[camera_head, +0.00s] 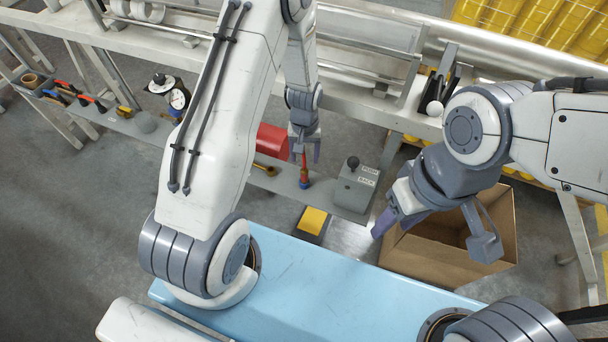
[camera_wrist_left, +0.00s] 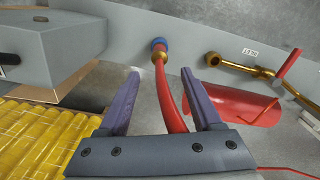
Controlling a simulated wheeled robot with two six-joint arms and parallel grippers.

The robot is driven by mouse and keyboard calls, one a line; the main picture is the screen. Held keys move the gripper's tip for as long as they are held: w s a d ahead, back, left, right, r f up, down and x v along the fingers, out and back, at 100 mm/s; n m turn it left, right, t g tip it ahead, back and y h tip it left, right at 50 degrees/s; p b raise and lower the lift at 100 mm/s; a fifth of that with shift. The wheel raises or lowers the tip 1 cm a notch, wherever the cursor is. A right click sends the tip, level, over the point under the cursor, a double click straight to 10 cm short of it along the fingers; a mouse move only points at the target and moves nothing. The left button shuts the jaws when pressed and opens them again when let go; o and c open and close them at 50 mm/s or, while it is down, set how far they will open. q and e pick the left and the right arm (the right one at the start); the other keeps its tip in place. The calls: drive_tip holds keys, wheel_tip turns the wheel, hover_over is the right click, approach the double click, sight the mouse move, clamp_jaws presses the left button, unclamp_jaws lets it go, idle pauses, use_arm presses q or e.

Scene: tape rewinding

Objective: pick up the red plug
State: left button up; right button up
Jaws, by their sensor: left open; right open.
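The red plug (camera_head: 304,172) stands on the grey panel beside the black-knobbed box, with a blue ring at its base. In the left wrist view the plug (camera_wrist_left: 169,95) shows as a red stem with a brass collar and blue ring. My left gripper (camera_head: 304,153) is open over it. In the wrist view the left gripper's purple fingers (camera_wrist_left: 160,82) lie on either side of the red stem, with visible gaps. My right gripper (camera_head: 430,238) is open and empty above the cardboard box.
A grey box with a black knob (camera_head: 352,182) sits right of the plug. A red cylinder (camera_head: 270,140) and brass fitting (camera_head: 265,169) lie to its left. An open cardboard box (camera_head: 440,255) stands at right. Yellow material (camera_wrist_left: 35,135) shows in the wrist view.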

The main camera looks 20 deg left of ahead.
sight(304, 171)
use_arm(q)
drive_tip(key=f, duration=0.7)
drive_tip(key=shift+s+d+f, duration=0.1)
drive_tip(key=shift+s+f, duration=0.25)
drive_tip(key=shift+c, duration=0.3)
clamp_jaws()
